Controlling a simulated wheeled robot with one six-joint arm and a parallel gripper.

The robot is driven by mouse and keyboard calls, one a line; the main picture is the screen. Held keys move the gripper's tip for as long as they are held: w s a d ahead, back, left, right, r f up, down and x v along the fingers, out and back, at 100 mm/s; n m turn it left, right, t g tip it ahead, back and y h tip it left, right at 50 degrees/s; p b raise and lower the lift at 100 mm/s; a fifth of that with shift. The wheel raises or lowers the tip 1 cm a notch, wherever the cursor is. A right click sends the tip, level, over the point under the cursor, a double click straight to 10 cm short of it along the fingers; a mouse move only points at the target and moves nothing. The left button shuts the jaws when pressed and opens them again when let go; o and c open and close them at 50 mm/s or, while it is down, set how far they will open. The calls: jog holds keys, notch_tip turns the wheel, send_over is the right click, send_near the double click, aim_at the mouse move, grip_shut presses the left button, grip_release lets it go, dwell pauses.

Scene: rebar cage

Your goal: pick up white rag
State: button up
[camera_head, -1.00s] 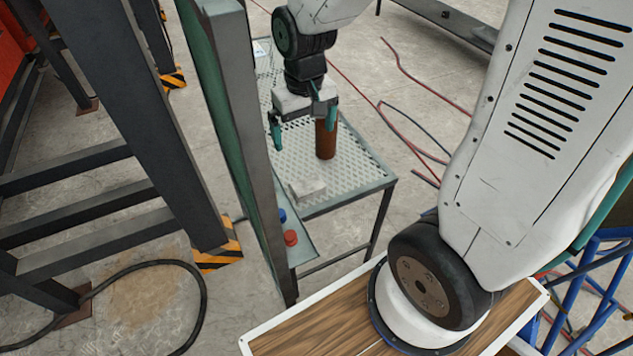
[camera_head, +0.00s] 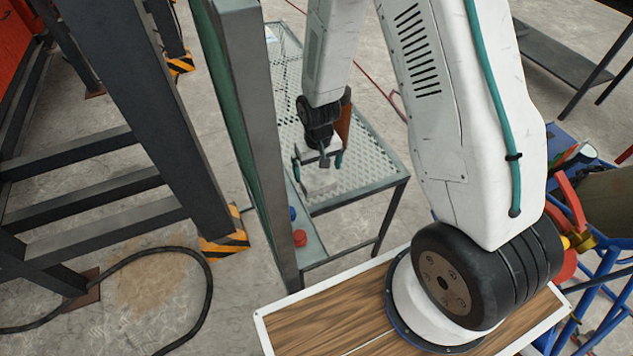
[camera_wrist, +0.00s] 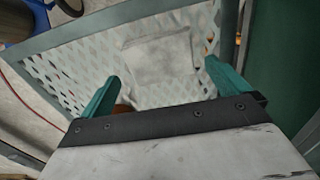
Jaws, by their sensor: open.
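The white rag (camera_head: 319,182) lies folded and flat on the perforated metal table (camera_head: 375,160), near the table's front left edge. It also shows in the wrist view (camera_wrist: 160,55), between and beyond my green fingertips. My gripper (camera_head: 318,163) is open and points down above the rag. In the wrist view my gripper (camera_wrist: 163,78) has its fingers wide apart with nothing held. The gripper hides part of the rag in the head view.
A brown cylinder (camera_head: 344,124) stands on the table behind my gripper. A dark upright post (camera_head: 248,130) runs close along the table's left side. Red (camera_head: 300,238) and blue (camera_head: 292,213) round items sit on a lower shelf. The table's right part is clear.

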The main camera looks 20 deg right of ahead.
aim_at(317, 180)
notch_tip(317, 180, down, 5)
jog(key=shift+a+r, duration=0.1)
jog(key=shift+r, duration=0.1)
jog(key=c, duration=0.9)
jog(key=shift+o, duration=0.2)
jog(key=shift+r, duration=0.2)
